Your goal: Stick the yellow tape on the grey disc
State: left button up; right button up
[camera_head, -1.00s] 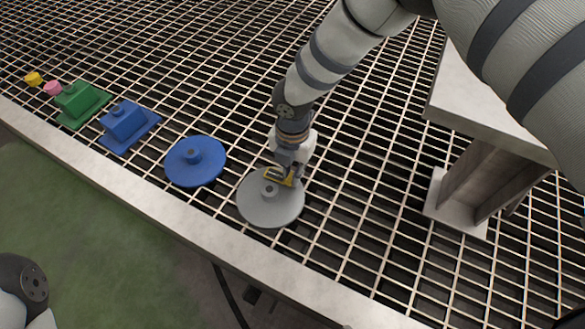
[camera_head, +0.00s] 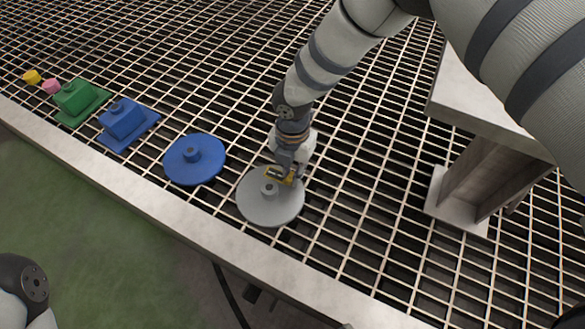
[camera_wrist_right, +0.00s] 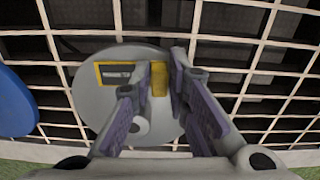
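The grey disc (camera_head: 258,212) lies flat on the grating, with a round knob near its middle. In the right wrist view the disc (camera_wrist_right: 95,105) spreads beneath my fingers. My right gripper (camera_head: 285,173) is over the disc's far side, behind the knob. The tape (camera_head: 275,175) also shows at the fingertips in the head view. Whether it touches the disc I cannot tell. My left gripper is out of view.
A blue disc (camera_head: 183,172) lies left of the grey one. Farther left are a blue block on a plate (camera_head: 123,120), a green one (camera_head: 75,98), and small pink (camera_head: 51,87) and yellow (camera_head: 32,77) pieces. A grey beam structure (camera_head: 465,185) stands right. A rim (camera_head: 190,228) edges the grating.

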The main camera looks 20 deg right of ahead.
jog(key=shift+o, duration=1.4)
notch_tip(320, 180, up, 12)
